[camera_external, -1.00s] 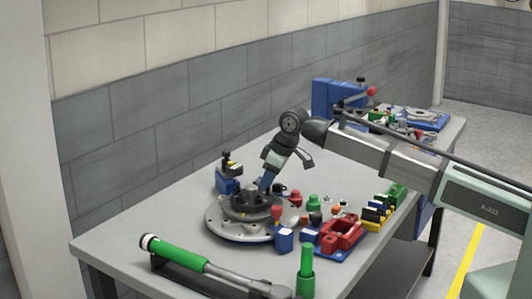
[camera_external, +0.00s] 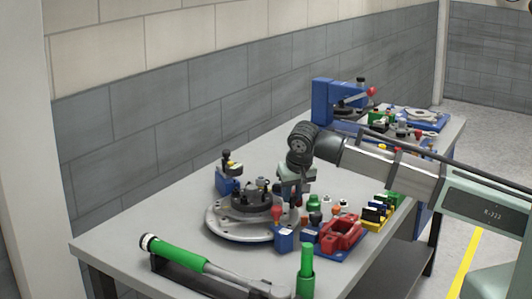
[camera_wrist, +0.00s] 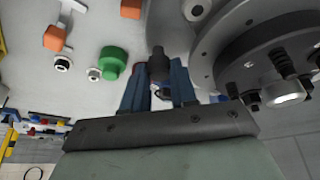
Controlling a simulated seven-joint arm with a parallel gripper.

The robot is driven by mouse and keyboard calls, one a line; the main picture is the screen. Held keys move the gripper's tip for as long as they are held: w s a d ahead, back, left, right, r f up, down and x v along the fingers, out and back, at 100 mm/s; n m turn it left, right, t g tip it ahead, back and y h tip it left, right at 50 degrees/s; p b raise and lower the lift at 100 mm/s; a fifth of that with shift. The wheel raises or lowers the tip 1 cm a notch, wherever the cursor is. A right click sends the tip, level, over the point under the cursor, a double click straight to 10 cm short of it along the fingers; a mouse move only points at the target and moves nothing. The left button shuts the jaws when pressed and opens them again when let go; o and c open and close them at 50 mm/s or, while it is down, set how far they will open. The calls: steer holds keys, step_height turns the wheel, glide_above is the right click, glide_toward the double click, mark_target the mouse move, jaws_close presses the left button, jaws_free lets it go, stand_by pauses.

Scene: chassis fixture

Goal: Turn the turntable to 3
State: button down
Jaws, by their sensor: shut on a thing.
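The turntable is a round grey plate (camera_external: 222,226) with a raised dark hub (camera_external: 250,201) carrying several small posts. In the wrist view the dark hub (camera_wrist: 225,60) fills the upper right. My gripper (camera_external: 287,200) points down at the right edge of the turntable, to the right of the hub. In the wrist view my gripper's blue fingers (camera_wrist: 158,82) are closed on a black knob (camera_wrist: 157,64), which stands beside the hub. The fingertips are partly hidden in the external view. I cannot read any number on the turntable.
A red knob (camera_external: 277,214) and a blue block (camera_external: 284,239) stand close to the plate's right side. A red fixture (camera_external: 340,238) and green cylinder (camera_external: 305,272) are nearby. A green-handled tool (camera_external: 175,253) lies in front. The table's left part is clear.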

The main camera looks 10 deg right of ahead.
mark_target(292, 215)
steer(key=shift+s+a+m+h, duration=0.2)
steer(key=shift+s+m+h, duration=0.3)
steer(key=shift+s+m, duration=0.7)
steer(key=shift+s+a+m+h, duration=0.15)
steer(key=shift+s+m+h, duration=0.35)
steer(key=shift+s+m, duration=0.65)
steer(key=shift+g, duration=0.3)
steer(key=c, duration=1.2)
jaws_free()
steer(key=shift+s+a+r, duration=0.15)
steer(key=shift+s+r, duration=0.05)
steer(key=shift+r, duration=0.35)
steer(key=v, duration=1.2)
steer(key=shift+s+r, duration=0.2)
steer(key=shift+r, duration=0.1)
